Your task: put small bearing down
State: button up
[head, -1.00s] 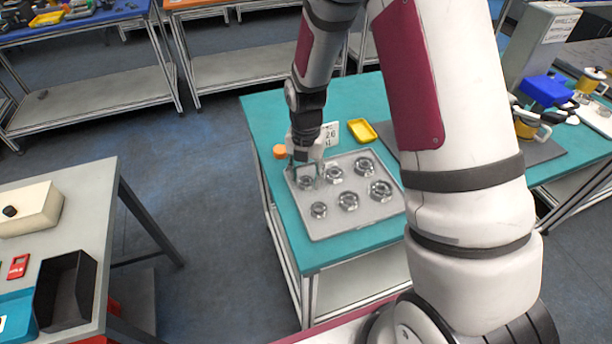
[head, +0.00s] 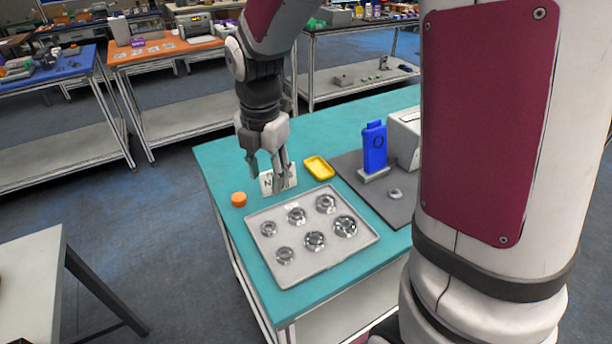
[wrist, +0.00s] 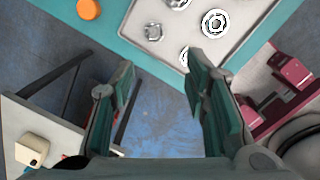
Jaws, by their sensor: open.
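A grey tray (head: 310,273) on the teal table holds several metal bearings in two rows. A small bearing (head: 268,229) lies at its far left, and another small one (head: 285,255) at its near left. Larger bearings, such as the near-right one (head: 345,226), fill the rest. My gripper (head: 268,174) is open and empty, above and behind the tray's far-left side, apart from the bearings. In the wrist view my open gripper (wrist: 161,70) has nothing between its fingers, with bearings (wrist: 153,32) beyond at the top. Which bearing is the task's one is not certain.
An orange cylinder (head: 239,199), a white sign (head: 272,181) and a yellow dish (head: 319,168) stand behind the tray. A blue device (head: 374,148) and a small ring (head: 395,194) are on the dark mat (head: 355,182). Teal table to the far left is clear.

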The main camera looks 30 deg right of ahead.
jog(key=s+r+m+t, duration=0.2)
jog(key=s+r+m, duration=0.4)
jog(key=s+m, duration=0.3)
jog(key=s+r+m+t, duration=0.2)
jog(key=s+r+m, duration=0.5)
jog(key=m, duration=0.8)
jog(key=s, duration=0.3)
jog(key=shift+d+r, duration=0.2)
jog(key=shift+r, duration=0.05)
jog(key=shift+s, duration=0.1)
